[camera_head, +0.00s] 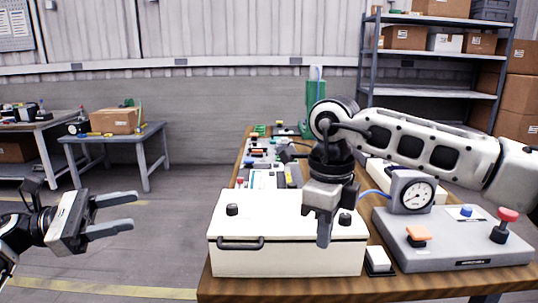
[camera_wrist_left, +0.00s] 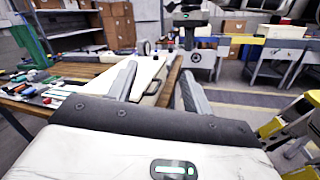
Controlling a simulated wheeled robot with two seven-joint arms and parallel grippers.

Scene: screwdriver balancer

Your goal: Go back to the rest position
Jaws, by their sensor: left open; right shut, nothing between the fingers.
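My left gripper (camera_head: 118,214) is at the left of the head view, over open floor, with its two fingers apart and nothing between them. It also shows in the left wrist view (camera_wrist_left: 155,85), its fingers pointing towards the workbench side. My right gripper (camera_head: 323,228) points down in front of and above the white box (camera_head: 290,262) on the workbench. Its fingers are together with nothing visible in them. I cannot tell whether its tip touches the box.
The wooden workbench (camera_head: 290,288) carries a grey unit with a gauge (camera_head: 411,196), an orange switch (camera_head: 418,233) and a red knob (camera_head: 508,215). Tools and parts lie further back. A shelf rack (camera_head: 437,56) stands behind. The floor between the left table (camera_head: 112,138) and the workbench is clear.

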